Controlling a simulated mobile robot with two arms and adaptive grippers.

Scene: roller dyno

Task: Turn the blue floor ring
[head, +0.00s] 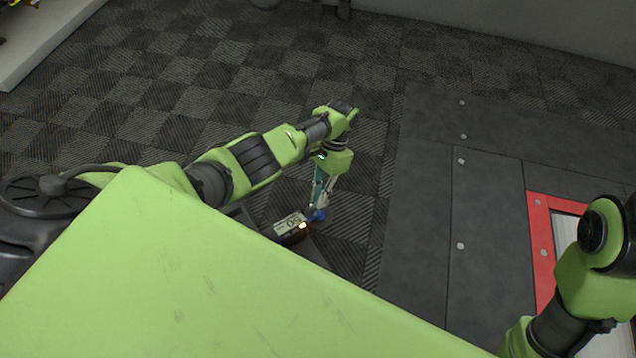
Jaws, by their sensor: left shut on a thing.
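The blue floor ring (319,215) is small and low on the floor, in the middle of the head view, beside a small box with a pale label and a lit orange spot. My left gripper (316,207) reaches straight down to the ring and is shut on it. The fingers hide part of the ring, and its exact turn angle cannot be made out. My right arm shows at the lower right, but its gripper is outside the picture.
The small labelled box (290,224) stands close to my left gripper. Dark checkered floor (200,80) lies open behind. Grey bolted floor plates (490,210) and a red-framed panel (541,240) lie to the right. A wall (520,25) closes the back.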

